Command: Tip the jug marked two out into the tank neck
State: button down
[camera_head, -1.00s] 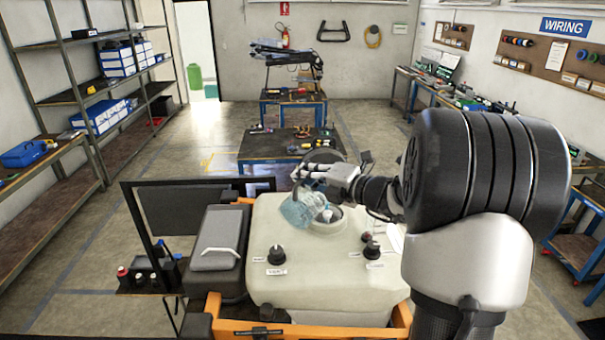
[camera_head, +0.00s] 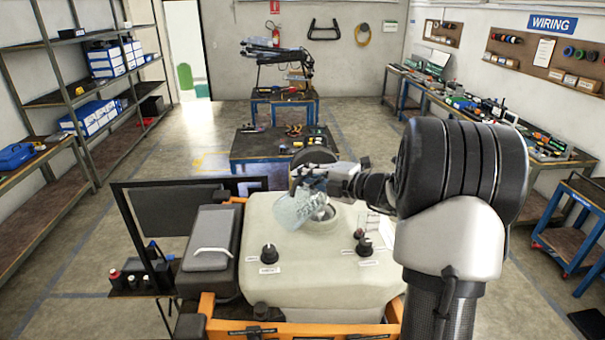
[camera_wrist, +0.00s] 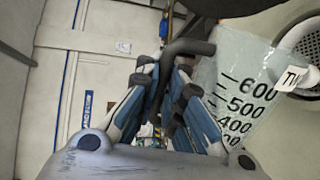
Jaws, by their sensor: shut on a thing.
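The jug marked two (camera_head: 292,208) is a clear bluish measuring jug, tilted above the tank's top, beside and partly over the round tank neck (camera_head: 322,224). My gripper (camera_head: 325,181) reaches it from the right. In the wrist view my gripper (camera_wrist: 172,100) is shut on the jug's dark handle (camera_wrist: 188,47). That view also shows the jug's wall (camera_wrist: 235,85), with printed numbers from 600 downward and a white tag starting "TW". A round strainer-like opening (camera_wrist: 308,42) lies beyond it. I cannot tell whether liquid is flowing.
A dark panel (camera_head: 178,208) stands at left. A tool-laden blue table (camera_head: 270,145) is behind the tank.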

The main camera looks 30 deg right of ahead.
jog(key=shift+w+d+r+m, duration=0.2)
jog(key=shift+d+m, duration=0.1)
jog(key=shift+d, duration=0.1)
jog(key=shift+w+d+r+m, duration=0.1)
jog(key=shift+d+r+m, duration=0.05)
jog(key=shift+d+m, duration=0.2)
jog(key=shift+d, duration=0.1)
dwell(1.2)
dwell(1.1)
